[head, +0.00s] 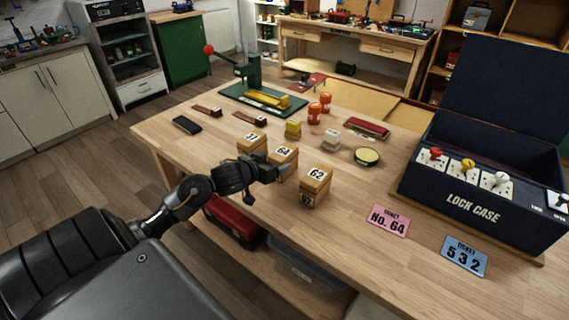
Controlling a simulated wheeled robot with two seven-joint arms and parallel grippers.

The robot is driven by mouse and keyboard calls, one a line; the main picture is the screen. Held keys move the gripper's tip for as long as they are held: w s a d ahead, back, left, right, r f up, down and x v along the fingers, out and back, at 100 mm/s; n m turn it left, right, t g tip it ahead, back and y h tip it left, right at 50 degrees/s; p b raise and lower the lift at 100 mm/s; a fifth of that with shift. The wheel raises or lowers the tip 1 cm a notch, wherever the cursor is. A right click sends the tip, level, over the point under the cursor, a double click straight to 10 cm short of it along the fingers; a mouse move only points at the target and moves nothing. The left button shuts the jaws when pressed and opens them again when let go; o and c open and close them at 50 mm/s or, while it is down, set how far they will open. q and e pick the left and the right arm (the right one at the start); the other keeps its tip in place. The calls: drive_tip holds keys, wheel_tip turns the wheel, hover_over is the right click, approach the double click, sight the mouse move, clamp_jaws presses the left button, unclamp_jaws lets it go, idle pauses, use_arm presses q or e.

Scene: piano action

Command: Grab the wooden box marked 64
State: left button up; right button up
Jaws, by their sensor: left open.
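The wooden box marked 64 (284,153) stands on the workbench in the middle of a row of three small wooden boxes. A box marked 62 (317,176) is to its right and nearer. Another numbered box (251,139) is to its left. My left gripper (272,172) is open, right at the near side of the 64 box, and covers its lower front. I cannot tell whether the fingers touch it or are around it. My right gripper is not in view.
A navy lock case (470,207) stands at the right. A pink ticket No. 64 (388,220) and a blue ticket 532 (464,256) lie on the bench. The bench's near edge is below my gripper.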

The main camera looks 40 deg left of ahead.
sight(283, 157)
use_arm(q)
drive_tip(key=shift+x, duration=0.85)
drive_tip(key=x, duration=0.5)
drive_tip(key=shift+a, duration=0.15)
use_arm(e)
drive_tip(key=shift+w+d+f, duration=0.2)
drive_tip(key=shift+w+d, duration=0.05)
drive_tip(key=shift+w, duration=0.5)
use_arm(q)
drive_tip(key=shift+c, duration=0.5)
drive_tip(key=c, duration=0.9)
drive_tip(key=shift+r, duration=0.1)
drive_tip(key=shift+c, duration=1)
drive_tip(key=shift+r, duration=0.1)
